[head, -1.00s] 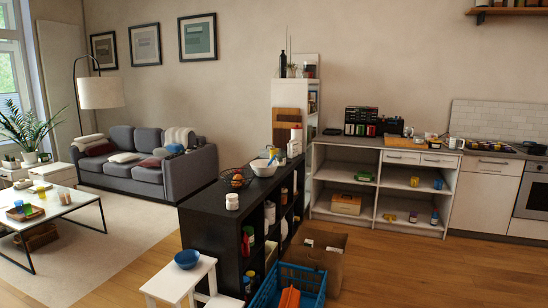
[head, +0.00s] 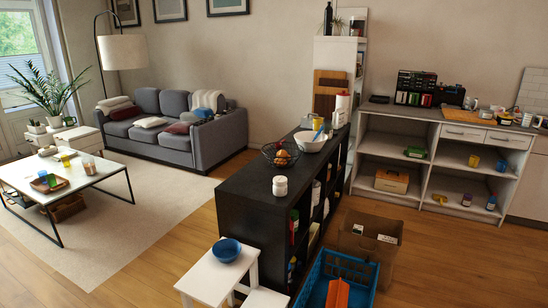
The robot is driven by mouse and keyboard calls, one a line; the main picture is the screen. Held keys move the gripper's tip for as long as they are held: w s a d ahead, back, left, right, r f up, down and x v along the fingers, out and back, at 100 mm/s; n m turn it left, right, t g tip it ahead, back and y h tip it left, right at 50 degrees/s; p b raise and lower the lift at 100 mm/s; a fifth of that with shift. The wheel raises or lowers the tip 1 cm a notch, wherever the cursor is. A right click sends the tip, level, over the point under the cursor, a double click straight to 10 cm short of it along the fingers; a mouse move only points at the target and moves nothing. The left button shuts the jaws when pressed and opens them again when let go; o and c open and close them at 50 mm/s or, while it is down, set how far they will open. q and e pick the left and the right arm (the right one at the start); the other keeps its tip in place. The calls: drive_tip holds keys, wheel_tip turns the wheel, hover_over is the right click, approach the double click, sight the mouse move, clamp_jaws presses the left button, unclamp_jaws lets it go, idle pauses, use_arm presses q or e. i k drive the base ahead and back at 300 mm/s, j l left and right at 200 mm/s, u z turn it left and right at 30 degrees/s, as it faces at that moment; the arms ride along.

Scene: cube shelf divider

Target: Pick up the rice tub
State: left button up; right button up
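A small white tub with a lid (head: 280,186) stands upright on the near part of the black cube shelf's top (head: 245,196). It may be the rice tub, but its label is too small to read. Other containers sit in the shelf's cubes, partly hidden by the dividers and the steep angle, and I cannot tell what they are. Neither of my grippers shows in the head view.
A wire fruit basket (head: 281,155) and a white bowl (head: 310,141) stand farther back on the shelf. A white step stool (head: 212,286) with a blue bowl (head: 227,250), a blue crate (head: 368,268) and a cardboard box (head: 372,229) crowd the shelf's near end. Wood floor at right is open.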

sight(317, 122)
drive_tip(key=i+j+u, duration=0.25)
drive_tip(key=u, duration=0.25)
drive_tip(key=i+j+u, duration=0.3)
drive_tip(key=u, duration=0.2)
drive_tip(key=i+j+u, duration=0.1)
drive_tip(key=i+u, duration=0.2)
drive_tip(key=u, duration=0.2)
drive_tip(key=i+u, duration=0.3)
drive_tip(key=u, duration=0.15)
drive_tip(key=i+j, duration=0.1)
drive_tip(key=i, duration=0.5)
drive_tip(key=i+j+z, duration=0.15)
drive_tip(key=i, duration=0.5)
drive_tip(key=i+j, duration=0.1)
drive_tip(key=i, duration=0.5)
drive_tip(key=i+l+z, duration=0.25)
drive_tip(key=z, duration=0.2)
drive_tip(key=i+l+z, duration=0.1)
drive_tip(key=i+z, duration=0.85)
drive_tip(key=i+j+z, duration=0.2)
drive_tip(key=i+z, duration=0.15)
drive_tip(key=z, duration=0.15)
drive_tip(key=i+z, duration=0.2)
drive_tip(key=i, duration=0.45)
drive_tip(key=i+z, duration=0.25)
drive_tip(key=i, duration=0.45)
drive_tip(key=i+j+z, duration=0.2)
drive_tip(key=i, duration=0.45)
